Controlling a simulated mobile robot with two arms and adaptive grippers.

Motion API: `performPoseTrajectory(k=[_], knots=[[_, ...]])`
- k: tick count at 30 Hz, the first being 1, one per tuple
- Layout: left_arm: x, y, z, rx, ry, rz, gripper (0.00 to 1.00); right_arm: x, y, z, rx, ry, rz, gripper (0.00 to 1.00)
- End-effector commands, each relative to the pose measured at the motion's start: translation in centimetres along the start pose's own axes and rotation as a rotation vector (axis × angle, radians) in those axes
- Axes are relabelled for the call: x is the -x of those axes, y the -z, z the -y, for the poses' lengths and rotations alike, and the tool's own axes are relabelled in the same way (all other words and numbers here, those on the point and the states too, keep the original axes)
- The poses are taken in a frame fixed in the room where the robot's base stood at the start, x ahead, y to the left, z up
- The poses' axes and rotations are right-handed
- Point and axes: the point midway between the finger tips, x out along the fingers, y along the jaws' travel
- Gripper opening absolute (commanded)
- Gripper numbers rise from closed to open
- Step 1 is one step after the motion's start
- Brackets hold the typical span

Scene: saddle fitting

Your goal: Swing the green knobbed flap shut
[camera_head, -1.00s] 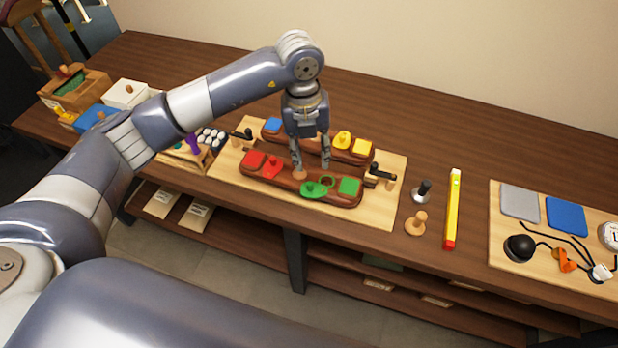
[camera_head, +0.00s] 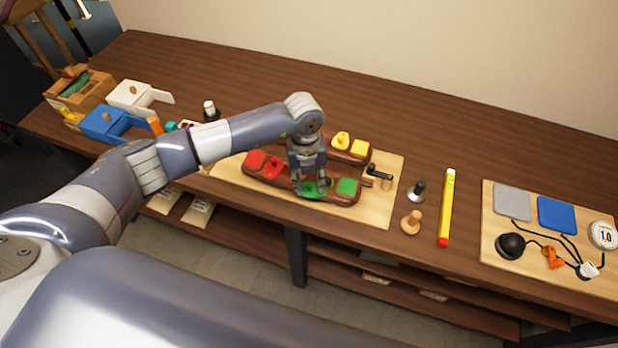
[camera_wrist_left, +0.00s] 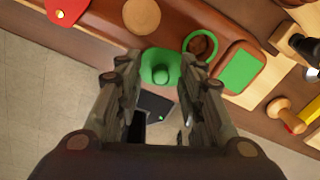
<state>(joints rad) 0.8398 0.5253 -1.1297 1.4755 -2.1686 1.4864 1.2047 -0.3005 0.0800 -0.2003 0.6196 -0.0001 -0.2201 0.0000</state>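My left gripper (camera_head: 308,186) is over the flap, pointing down. In the left wrist view its fingers (camera_wrist_left: 160,75) are spread with the knob between their tips and gaps on both sides. Whether the fingers touch the flap is unclear. My right gripper is not in view.
A red knobbed flap (camera_head: 271,170) and red pad lie left on the same block. Behind, a second block carries a yellow flap (camera_head: 341,140). The table's front edge is close.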

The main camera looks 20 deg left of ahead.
Motion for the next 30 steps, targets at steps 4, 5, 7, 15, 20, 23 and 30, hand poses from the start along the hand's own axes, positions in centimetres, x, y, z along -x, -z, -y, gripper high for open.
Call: performPoseTrajectory(k=[4, 5, 7, 15, 20, 23, 30], knots=[[0.0, 0.0, 0.0, 0.0, 0.0, 0.0, 0.33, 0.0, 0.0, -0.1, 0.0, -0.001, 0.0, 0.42], [0.0, 0.0, 0.0, 0.0, 0.0, 0.0, 0.26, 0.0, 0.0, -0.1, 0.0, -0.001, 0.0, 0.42], [0.0, 0.0, 0.0, 0.0, 0.0, 0.0, 0.11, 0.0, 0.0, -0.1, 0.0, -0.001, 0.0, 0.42], [0.0, 0.0, 0.0, -0.002, 0.0, 0.0, 0.0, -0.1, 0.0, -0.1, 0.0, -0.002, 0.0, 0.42], [-0.1, -0.2, 0.0, -0.027, 0.0, 0.0, 0.0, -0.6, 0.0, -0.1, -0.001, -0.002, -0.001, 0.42], [-0.3, -0.3, 0.0, -0.063, 0.0, -0.001, 0.0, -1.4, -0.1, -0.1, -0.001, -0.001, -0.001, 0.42], [-0.6, -0.9, 0.2, -0.226, -0.001, -0.006, 0.0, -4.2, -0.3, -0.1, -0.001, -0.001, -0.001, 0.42]])
